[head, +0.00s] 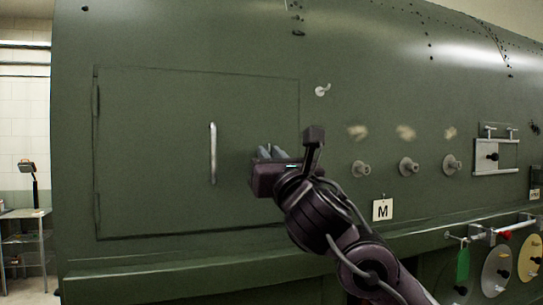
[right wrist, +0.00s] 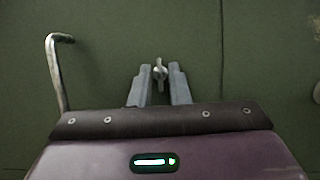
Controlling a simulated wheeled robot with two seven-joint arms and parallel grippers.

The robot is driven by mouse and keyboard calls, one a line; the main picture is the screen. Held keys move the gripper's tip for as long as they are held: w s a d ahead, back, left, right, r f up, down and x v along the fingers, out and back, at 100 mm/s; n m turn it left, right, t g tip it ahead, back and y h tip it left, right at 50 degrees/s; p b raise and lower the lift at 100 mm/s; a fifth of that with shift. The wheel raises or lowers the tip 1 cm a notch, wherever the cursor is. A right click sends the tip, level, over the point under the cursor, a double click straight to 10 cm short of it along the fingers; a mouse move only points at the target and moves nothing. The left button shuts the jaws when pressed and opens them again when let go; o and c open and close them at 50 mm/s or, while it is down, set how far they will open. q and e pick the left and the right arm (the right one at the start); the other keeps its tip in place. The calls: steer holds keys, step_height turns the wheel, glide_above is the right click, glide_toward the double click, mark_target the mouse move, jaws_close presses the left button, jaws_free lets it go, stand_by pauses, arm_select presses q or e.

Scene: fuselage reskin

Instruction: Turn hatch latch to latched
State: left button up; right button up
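The green hatch (head: 160,150) lies closed-looking and flush in the fuselage side, with a vertical bar handle (head: 213,153). My right gripper (head: 270,153) is in front of the hatch's right edge, its fingers pointing at the panel. In the right wrist view, the small metal latch (right wrist: 160,71) shows between the tips of my right gripper (right wrist: 158,80). The fingers are apart, with a gap on either side of the latch. The head view hides the latch behind my gripper. The handle also shows at left in the wrist view (right wrist: 58,75). My left gripper is out of view.
A small pale peg (head: 321,90) sticks out above right of my gripper. Several round knobs (head: 409,166) project to the right, with an "M" card (head: 382,210) below. A ledge (head: 170,262) runs under the hatch. A shelf (head: 25,235) stands at far left.

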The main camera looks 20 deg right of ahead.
jaws_close()
steer(key=shift+a+r+m+g+h+b, duration=0.1)
steer(key=shift+m+g+h+b, duration=1.3)
steer(key=shift+m, duration=2.35)
steer(key=shift+a+r+m+g+h+b, duration=0.15)
steer(key=shift+m+g+h+b, duration=0.3)
steer(key=shift+m+h+b, duration=2.15)
steer(key=shift+a+m+g+y+b, duration=0.1)
steer(key=shift+m+g+y+b, duration=0.6)
steer(key=shift+m, duration=4.15)
steer(key=shift+g+h, duration=0.25)
steer(key=shift+h, duration=0.05)
steer(key=shift+o, duration=1.5)
jaws_free()
